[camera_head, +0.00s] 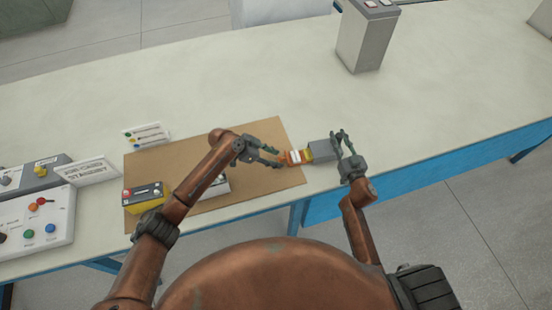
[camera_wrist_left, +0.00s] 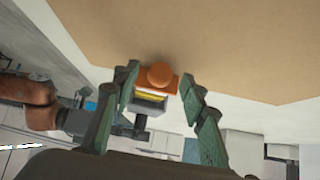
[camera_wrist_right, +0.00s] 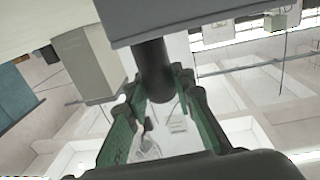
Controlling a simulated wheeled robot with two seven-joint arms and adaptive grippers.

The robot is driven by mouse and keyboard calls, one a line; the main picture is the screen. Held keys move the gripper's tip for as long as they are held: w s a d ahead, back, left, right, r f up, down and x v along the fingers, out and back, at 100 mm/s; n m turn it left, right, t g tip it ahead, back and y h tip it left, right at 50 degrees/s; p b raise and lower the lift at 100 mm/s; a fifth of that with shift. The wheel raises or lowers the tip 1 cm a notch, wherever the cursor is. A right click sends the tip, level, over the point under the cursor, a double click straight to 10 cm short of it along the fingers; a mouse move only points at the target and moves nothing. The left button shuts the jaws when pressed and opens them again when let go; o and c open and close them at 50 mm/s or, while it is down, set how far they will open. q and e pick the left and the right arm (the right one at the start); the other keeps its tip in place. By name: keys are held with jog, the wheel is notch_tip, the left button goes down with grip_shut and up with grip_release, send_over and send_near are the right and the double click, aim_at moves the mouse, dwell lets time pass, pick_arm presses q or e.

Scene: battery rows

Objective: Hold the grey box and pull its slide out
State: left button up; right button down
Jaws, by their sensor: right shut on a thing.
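The grey box (camera_head: 324,151) is held level above the right edge of the brown mat. Its slide (camera_head: 298,157), with orange, white and yellow parts, sticks out of the left end. My right gripper (camera_head: 341,140) is shut on the dark handle (camera_wrist_right: 152,70) at the box's right end. My left gripper (camera_head: 278,157) is at the slide's orange end. In the left wrist view, its fingers stand apart on either side of the round orange knob (camera_wrist_left: 160,75), with gaps to it. How deep the slide sits inside the box is hidden.
The brown mat (camera_head: 270,135) lies on the pale table (camera_head: 230,70). A yellow battery block (camera_head: 145,197) and a partly hidden whitish block (camera_head: 217,187) are on it. Small signs and button panels (camera_head: 38,218) stand left. A tall grey bin (camera_head: 366,38) stands at the back right.

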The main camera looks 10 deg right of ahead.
pick_arm(q)
jog(key=v, duration=1.1)
pick_arm(e)
jog(key=c, duration=1.6)
grip_release()
jog(key=s, duration=1.2)
jog(key=shift+r, duration=0.1)
